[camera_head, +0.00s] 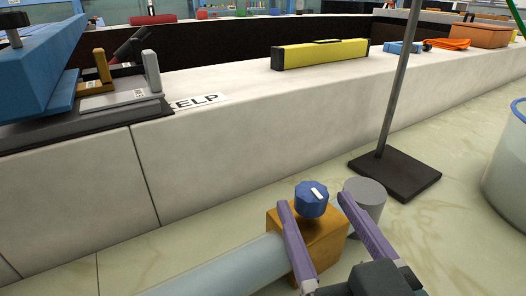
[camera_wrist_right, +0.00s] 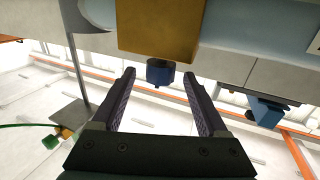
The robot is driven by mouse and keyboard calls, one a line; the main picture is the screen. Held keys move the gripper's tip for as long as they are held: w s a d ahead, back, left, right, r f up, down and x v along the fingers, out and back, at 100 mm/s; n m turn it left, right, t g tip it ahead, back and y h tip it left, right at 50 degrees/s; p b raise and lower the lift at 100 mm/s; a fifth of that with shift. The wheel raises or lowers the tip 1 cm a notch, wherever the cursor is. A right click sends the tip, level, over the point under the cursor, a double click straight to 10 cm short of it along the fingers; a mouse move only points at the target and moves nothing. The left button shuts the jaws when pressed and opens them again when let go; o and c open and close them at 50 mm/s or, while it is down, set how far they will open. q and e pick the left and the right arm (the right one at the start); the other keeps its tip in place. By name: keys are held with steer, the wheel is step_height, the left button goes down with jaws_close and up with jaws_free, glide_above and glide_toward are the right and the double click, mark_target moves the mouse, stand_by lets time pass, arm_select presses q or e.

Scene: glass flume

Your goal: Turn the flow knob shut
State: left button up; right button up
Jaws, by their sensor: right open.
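The blue flow knob (camera_head: 308,205), with a white mark on its top, sits on a brass-coloured valve block (camera_head: 322,243). The block is at the end of a pale grey pipe (camera_head: 225,270). My right gripper (camera_head: 314,200) has its two purple fingers open, one on each side of the knob in the picture. In the right wrist view the knob (camera_wrist_right: 160,72) shows between the fingertips (camera_wrist_right: 159,75), with gaps on both sides and the valve block (camera_wrist_right: 158,30) beyond. I see no contact. My left gripper is out of view.
A grey cylinder (camera_head: 366,194) stands just right of the valve block. A dark stand base (camera_head: 396,175) with an upright pole is behind it. A pale stone ledge (camera_head: 230,135) runs across the back, bearing a yellow level (camera_head: 320,54). A light blue tub (camera_head: 503,165) is far right.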

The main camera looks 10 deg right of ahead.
mark_target(303, 182)
steer(key=w+b, duration=0.1)
steer(key=w, duration=0.5)
steer(key=shift+w, duration=0.1)
jaws_close()
stand_by(0.4)
